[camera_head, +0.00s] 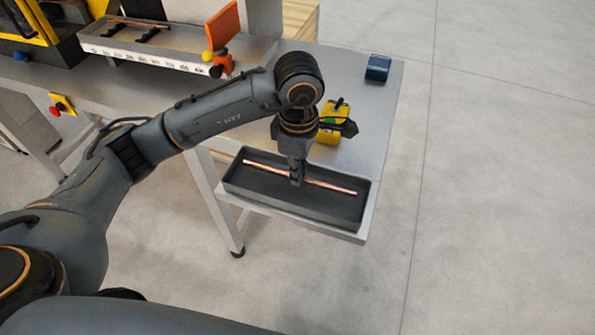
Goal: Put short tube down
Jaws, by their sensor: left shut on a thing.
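A thin copper tube (330,186) lies lengthwise over a dark rectangular tray (358,212) at the table's front right corner. My left gripper (296,180) points straight down over the tray and is shut on the tube near its middle. The tube runs from the tray's upper left to its right side. I cannot tell whether the tube touches the tray floor. The gripper hides the tube's middle. My right gripper is not in view.
A yellow and green device (331,118) stands behind the gripper. A dark blue object (378,68) sits at the table's far right corner. A measuring rail (150,50) with an orange plate (222,27) is at the back left. Open floor lies right of the table (384,110).

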